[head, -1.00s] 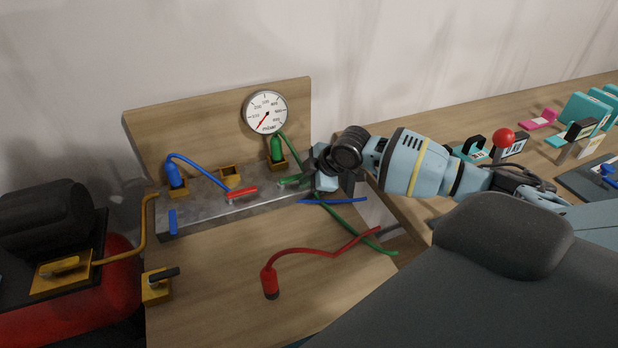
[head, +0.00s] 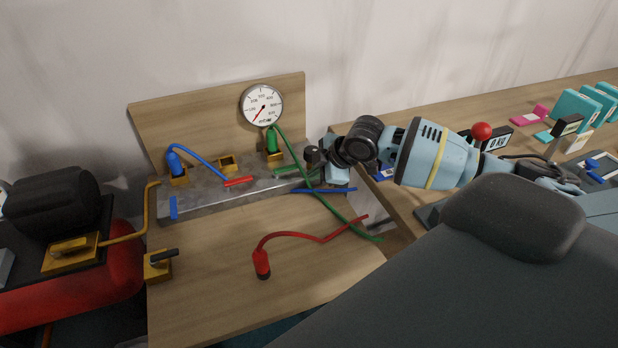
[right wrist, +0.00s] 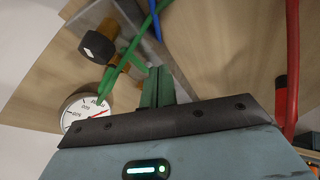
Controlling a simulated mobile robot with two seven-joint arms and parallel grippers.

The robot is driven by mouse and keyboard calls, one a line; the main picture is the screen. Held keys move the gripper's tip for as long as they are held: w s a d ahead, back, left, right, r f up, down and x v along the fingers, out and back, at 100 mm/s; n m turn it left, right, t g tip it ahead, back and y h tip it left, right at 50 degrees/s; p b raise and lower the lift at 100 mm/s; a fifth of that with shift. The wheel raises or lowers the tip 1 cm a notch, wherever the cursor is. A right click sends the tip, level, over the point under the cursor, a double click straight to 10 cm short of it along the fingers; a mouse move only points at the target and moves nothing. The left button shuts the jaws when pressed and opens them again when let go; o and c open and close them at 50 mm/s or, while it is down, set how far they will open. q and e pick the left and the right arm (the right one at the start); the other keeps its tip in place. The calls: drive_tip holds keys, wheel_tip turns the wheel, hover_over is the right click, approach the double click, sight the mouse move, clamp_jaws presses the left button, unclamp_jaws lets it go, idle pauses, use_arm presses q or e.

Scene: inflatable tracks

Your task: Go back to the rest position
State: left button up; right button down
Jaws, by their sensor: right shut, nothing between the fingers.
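My right gripper (head: 322,160) is at the right end of the grey metal bar, near the green valve handle (head: 287,171) and the green hose (head: 300,165). It is shut and holds nothing. Its black wrist and light blue arm reach in from the right, over the gap beside the bench. My left gripper is out of view.
A pressure gauge (head: 262,106) stands on the wooden back panel. The blue hose (head: 196,160) is plugged in at the left; the red hose (head: 300,240) lies on the bench (head: 215,300). A red tank (head: 90,290) is at left. A second table (head: 430,125) with small objects stands at right.

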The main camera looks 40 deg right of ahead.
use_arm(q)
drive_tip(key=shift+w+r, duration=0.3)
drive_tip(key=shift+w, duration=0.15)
use_arm(e)
drive_tip(key=v, duration=0.4)
drive_tip(key=shift+d+r, duration=0.2)
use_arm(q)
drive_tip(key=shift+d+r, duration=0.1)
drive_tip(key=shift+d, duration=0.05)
use_arm(e)
drive_tip(key=shift+s, duration=0.1)
